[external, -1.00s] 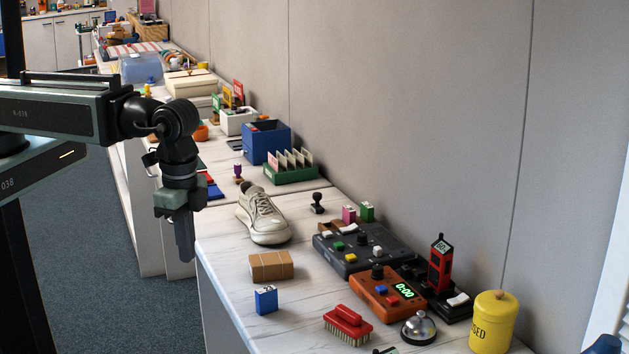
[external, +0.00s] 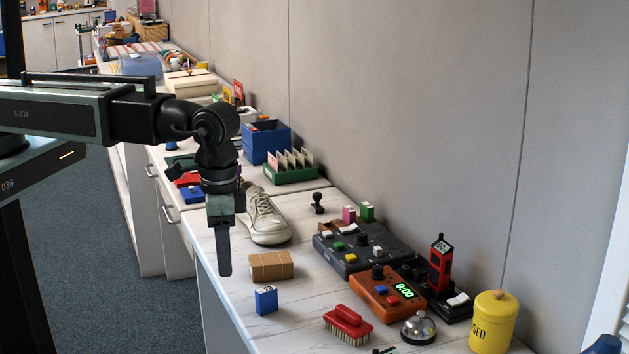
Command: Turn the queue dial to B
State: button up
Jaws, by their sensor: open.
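Two devices with a black knob stand on the counter in the external view. The dark grey box (external: 350,264) has a black knob, a yellow button, a green button and white buttons. The orange box (external: 374,304) has a black knob, a blue and a red button and a green display reading 0:00. The letters around the knobs are too small to read, so I cannot tell which is the queue dial. My gripper (external: 224,268) is open, empty and points down over the counter's front edge, left of both boxes. It is seen edge-on, so the gap between its fingers is hidden.
A white shoe (external: 266,222) stands just behind my gripper. A cardboard block (external: 271,266), a blue block (external: 266,300) and a red brush (external: 348,325) lie along the front. A bell (external: 419,329), a red tower (external: 440,265) and a yellow canister (external: 494,320) stand at right.

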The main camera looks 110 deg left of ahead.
jog(key=w+a+f+n+b, duration=0.1)
jog(key=w+a+n, duration=0.3)
jog(key=w+a, duration=0.4)
jog(key=n+b, duration=0.5)
jog(key=n, duration=0.3)
send_over(362, 234)
jog(key=f, duration=0.4)
jog(key=shift+a+f, duration=0.2)
jog(key=shift+f, duration=0.15)
notch_tip(362, 234, down, 8)
jog(key=b, duration=0.7)
jog(key=shift+d, duration=0.15)
jog(key=shift+r, duration=0.1)
grip_shut()
